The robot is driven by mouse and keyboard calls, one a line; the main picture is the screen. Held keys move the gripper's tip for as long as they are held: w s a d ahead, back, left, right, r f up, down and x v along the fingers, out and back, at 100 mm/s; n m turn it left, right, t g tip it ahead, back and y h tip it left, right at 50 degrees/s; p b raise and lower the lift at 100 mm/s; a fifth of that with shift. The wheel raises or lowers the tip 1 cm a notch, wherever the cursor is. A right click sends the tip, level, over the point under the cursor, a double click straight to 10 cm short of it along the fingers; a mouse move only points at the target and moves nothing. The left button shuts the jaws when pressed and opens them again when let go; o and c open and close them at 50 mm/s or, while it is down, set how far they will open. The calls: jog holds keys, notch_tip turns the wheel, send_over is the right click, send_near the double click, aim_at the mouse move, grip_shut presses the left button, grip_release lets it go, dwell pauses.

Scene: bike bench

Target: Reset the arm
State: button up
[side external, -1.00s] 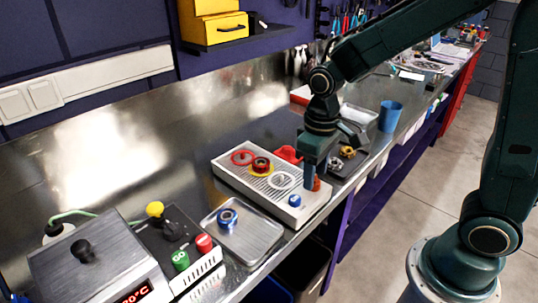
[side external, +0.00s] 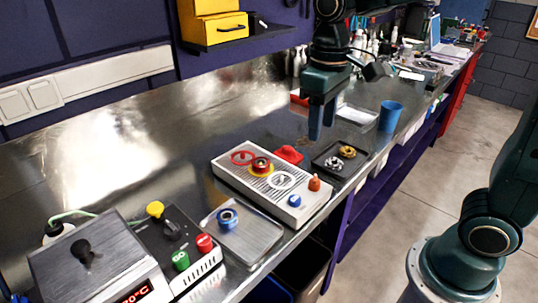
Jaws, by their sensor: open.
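My gripper (side external: 322,118) hangs in the air above the steel bench (side external: 185,145), fingers pointing down, open and empty. It is above and behind the white ribbed box (side external: 240,181), clear of everything. My arm reaches in from the top of the picture, and part of it is cut off there.
The white box carries red, yellow and white rings, a blue knob (side external: 294,201) and an orange knob (side external: 314,184). A metal tray (side external: 258,241) holds a blue ring part (side external: 228,218). A black tray (side external: 329,165) holds brass parts. A blue cup (side external: 389,116) stands near the bench edge.

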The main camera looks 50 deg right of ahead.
jog(key=shift+s+r, duration=0.1)
dwell(0.3)
jog(key=s+d+m+t, duration=0.1)
jog(key=s+d+t, duration=0.2)
jog(key=s, duration=1)
jog(key=shift+s+d+r+m+t, duration=0.2)
jog(key=shift+s+m+t, duration=0.1)
jog(key=shift+t, duration=1)
